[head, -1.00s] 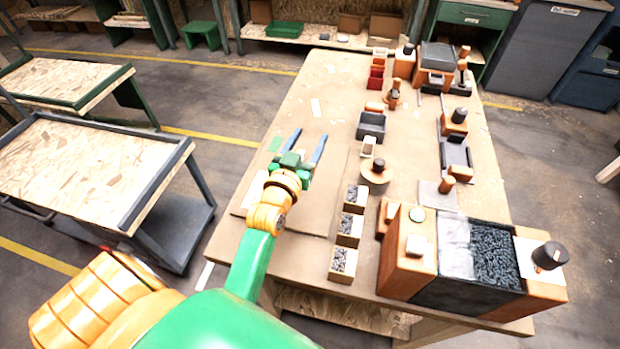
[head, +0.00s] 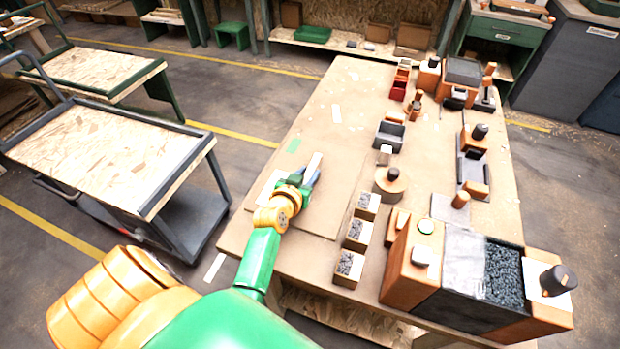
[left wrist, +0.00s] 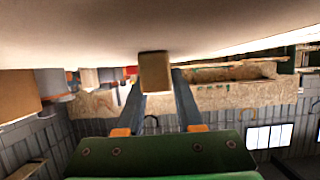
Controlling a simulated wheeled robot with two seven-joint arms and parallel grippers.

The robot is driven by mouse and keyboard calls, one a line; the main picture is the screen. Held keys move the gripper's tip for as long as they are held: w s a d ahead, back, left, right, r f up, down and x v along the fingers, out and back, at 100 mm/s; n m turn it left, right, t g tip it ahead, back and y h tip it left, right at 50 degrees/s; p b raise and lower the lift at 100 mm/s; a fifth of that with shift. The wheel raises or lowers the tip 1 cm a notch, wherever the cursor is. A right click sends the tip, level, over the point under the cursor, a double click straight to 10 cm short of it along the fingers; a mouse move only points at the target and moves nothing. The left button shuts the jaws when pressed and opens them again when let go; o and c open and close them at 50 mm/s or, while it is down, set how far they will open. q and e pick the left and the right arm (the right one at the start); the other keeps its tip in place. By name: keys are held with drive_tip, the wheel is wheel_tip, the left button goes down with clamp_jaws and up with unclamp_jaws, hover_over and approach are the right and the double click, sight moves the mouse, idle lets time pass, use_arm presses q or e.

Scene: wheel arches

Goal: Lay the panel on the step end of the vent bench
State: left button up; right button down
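A thin tan board (head: 325,205), which looks like the panel, lies flat on the left part of the big table (head: 340,90). My left gripper (head: 308,172) is low over it. A pale upright bar stands between its fingers, and the left wrist view shows its tan end (left wrist: 155,72) with a fingertip close against each side. The gripper looks shut on this bar; whether the bar belongs to the board I cannot tell. The pale surface fills the top of the wrist view. I cannot make out which part is the step end. My right gripper is not in view.
Small grey-filled bins (head: 355,235) stand right of the board. A large orange and dark box (head: 460,275) fills the front right. More orange and grey blocks line the right side. An OSB-topped cart (head: 110,150) stands left.

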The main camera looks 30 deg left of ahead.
use_arm(q)
clamp_jaws()
idle(1.1)
